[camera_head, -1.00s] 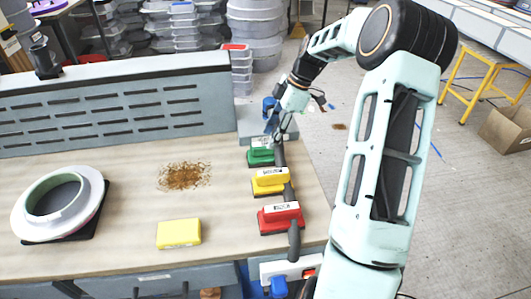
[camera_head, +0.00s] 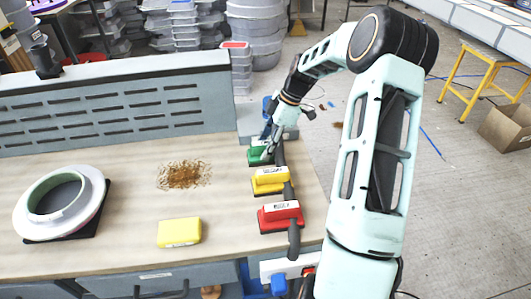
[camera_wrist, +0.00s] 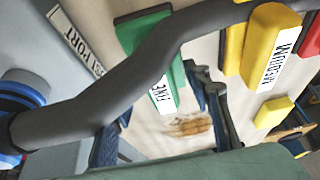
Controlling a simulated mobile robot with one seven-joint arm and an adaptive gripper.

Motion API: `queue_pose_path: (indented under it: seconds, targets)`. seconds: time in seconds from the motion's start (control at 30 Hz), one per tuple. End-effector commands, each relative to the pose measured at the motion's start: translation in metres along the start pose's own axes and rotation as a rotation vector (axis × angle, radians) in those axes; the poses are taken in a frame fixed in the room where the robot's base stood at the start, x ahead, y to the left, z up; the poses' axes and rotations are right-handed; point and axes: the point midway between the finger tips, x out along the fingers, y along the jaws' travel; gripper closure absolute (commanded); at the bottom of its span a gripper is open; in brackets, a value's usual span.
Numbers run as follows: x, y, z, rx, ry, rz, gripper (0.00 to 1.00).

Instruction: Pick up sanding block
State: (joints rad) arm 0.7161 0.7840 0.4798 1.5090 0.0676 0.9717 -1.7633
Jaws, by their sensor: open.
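Three sanding blocks stand in a row along the right side of the bench. They are a green one (camera_head: 257,156) marked FINE in the wrist view (camera_wrist: 160,60), a yellow one (camera_head: 268,181) marked MEDIUM in the wrist view (camera_wrist: 268,50), and a red one (camera_head: 281,214). My gripper (camera_head: 268,152) is open at the right end of the green block. In the wrist view my fingers (camera_wrist: 160,120) are spread to either side of the lower end of the green block. I cannot tell whether they touch it.
A dark hose (camera_head: 293,240) runs along the blocks' right ends and crosses the wrist view close to the camera. A yellow sponge-like block (camera_head: 178,233), a brown dust patch (camera_head: 185,175) and a round mould (camera_head: 30,215) lie on the bench. A slotted grey panel (camera_head: 120,105) stands behind.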

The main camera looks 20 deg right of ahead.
Motion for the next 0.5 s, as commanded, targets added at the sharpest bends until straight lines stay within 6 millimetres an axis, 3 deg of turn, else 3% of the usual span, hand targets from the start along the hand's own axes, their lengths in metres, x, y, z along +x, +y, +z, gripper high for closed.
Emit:
queue_pose_path:
  seconds: [0.5]
  targets:
    - [0.0028, 0.0, 0.0013, 0.0, 0.0, 0.0, 0.56]
